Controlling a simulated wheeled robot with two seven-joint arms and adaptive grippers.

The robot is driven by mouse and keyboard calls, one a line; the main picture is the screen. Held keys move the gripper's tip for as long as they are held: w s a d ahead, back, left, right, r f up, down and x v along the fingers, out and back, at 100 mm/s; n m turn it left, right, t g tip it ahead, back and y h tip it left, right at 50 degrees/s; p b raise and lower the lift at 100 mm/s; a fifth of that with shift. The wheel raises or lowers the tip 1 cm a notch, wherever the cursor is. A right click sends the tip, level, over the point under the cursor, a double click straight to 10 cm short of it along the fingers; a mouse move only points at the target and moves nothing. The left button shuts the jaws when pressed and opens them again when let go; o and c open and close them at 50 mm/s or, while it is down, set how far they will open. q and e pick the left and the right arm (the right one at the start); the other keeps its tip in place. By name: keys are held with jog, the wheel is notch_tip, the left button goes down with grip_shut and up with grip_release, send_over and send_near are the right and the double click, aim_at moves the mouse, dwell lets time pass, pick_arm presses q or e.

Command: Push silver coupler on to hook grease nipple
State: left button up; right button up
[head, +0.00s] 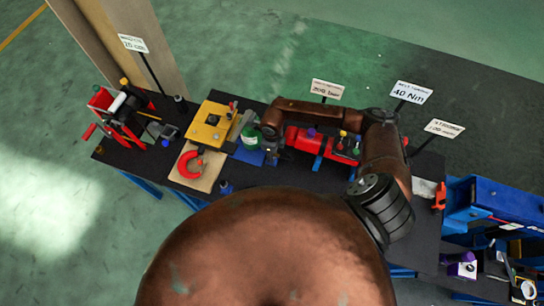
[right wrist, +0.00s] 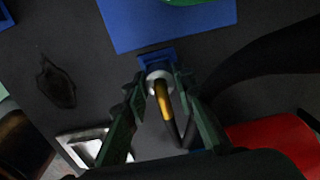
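In the right wrist view a pale silver ring-shaped end (right wrist: 158,77), probably the silver coupler, sits between my fingers with a brass-coloured rod (right wrist: 165,106) and a dark hose beside it. My right gripper (right wrist: 161,76) straddles it, with narrow gaps showing at both sides, so it looks open. In the head view my right gripper (head: 269,155) is low over the bench, right of the green round item; its fingers are hard to make out. The red hook (head: 187,165) lies on a wooden board (head: 205,177) to its left. The grease nipple is too small to tell. My left gripper is out of view.
A yellow block (head: 209,124) sits behind the hook. A green-topped item (head: 250,137) stands between the hook board and my right gripper. Red clamp-like tools (head: 118,112) occupy the far left; sign posts line the back.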

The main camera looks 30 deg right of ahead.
grip_shut()
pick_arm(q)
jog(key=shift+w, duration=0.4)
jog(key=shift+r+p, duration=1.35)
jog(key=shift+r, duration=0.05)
pick_arm(e)
jog(key=shift+r, duration=2.3)
